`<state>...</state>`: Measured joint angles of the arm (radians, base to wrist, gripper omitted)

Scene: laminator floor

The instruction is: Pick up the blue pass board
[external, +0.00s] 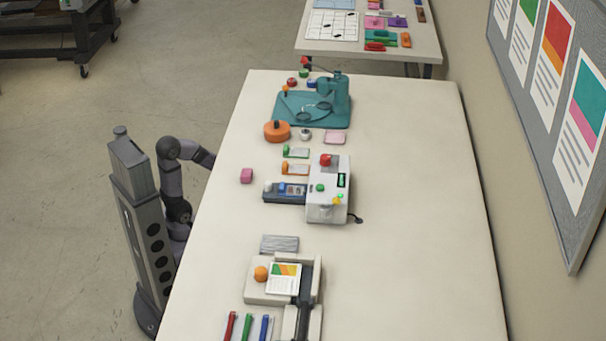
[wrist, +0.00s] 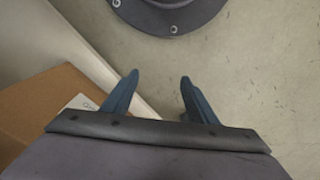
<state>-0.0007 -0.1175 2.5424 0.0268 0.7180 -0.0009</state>
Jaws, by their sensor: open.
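A small board with a blue end (external: 282,188), which looks like the blue pass board, lies on the dark tray at the left of the white machine. Its exact outline is too small to tell. A green-ended board (external: 296,153) and an orange-ended board (external: 295,169) lie just behind it on the table. My gripper (wrist: 160,85) is open and empty in the wrist view, with bare floor between its fingers. It is far from the boards, off the table's left side. In the external view I cannot make out its fingers.
The white machine (external: 327,205) has a red knob on top. An orange disc (external: 277,131) and teal press (external: 335,96) stand behind. A cardboard box (wrist: 45,105) is below my gripper. The table's right side is clear.

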